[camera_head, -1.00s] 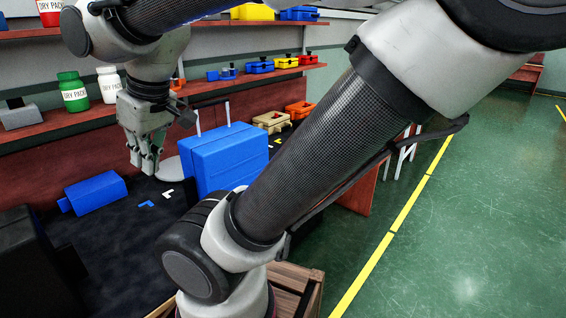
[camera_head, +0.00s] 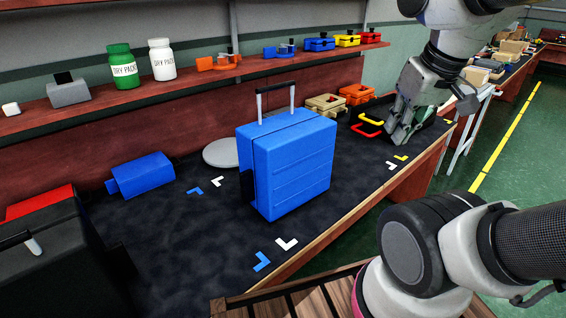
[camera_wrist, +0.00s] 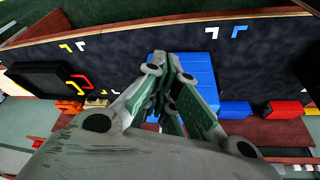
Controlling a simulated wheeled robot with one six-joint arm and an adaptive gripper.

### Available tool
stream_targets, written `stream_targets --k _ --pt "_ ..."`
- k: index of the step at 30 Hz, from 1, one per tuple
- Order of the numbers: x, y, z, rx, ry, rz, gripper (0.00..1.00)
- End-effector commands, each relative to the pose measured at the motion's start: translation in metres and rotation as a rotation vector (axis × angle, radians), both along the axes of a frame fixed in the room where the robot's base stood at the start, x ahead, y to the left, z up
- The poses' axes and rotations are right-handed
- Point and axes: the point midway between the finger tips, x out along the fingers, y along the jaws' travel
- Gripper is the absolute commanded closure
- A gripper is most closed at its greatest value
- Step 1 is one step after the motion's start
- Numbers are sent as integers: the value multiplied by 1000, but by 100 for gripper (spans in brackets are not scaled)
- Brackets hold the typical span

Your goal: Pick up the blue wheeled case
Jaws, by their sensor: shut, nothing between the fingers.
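The blue wheeled case (camera_head: 308,165) stands upright on the dark conveyor top, with its pull handle (camera_head: 275,96) raised above it. My gripper (camera_head: 396,138) is to the right of the case in the head view, apart from it, over the worktop's right part. Its fingers are shut and hold nothing. In the wrist view my gripper (camera_wrist: 164,65) partly covers the blue case (camera_wrist: 202,66), which lies beyond the fingers.
A blue box (camera_head: 142,175) lies left of the case. A black case (camera_head: 60,262) stands at the near left. Tan (camera_head: 325,106) and orange (camera_head: 356,94) toolboxes sit behind. Shelves (camera_head: 190,88) line the wall. Corner marks dot the bare worktop in front of the case.

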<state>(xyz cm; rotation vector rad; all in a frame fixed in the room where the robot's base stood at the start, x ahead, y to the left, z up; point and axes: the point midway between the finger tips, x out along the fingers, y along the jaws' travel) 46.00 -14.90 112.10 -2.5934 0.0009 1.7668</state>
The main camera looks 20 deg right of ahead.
Motion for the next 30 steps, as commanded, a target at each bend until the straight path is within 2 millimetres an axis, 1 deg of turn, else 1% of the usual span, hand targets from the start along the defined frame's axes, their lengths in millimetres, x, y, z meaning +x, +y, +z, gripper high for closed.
stream_targets --k 8,11,12,14,15,16,17,19,20,21,22,23,24,26,27,29,30 --pt "0 0 0 0 0 0 100" --pt "1 2 -1 0 4 8 84" --pt "2 3 -4 0 19 16 76" --pt "6 6 -11 -1 55 30 65" --pt "12 9 -14 -1 82 43 61" --pt "19 12 -15 -2 101 54 61" --pt "29 16 -15 1 119 65 61" --pt "60 29 -12 15 143 77 61" --pt "76 36 -10 30 146 62 61" --pt "100 45 -7 54 144 25 61" --pt "117 53 -6 78 141 -13 61" --pt "135 61 -4 104 134 -59 61" --pt "160 72 -2 144 123 -130 61" --pt "198 89 3 216 99 -256 61" --pt "223 100 6 273 82 -351 61" --pt "253 112 15 359 52 -489 61" --pt "269 118 22 417 32 -575 61"
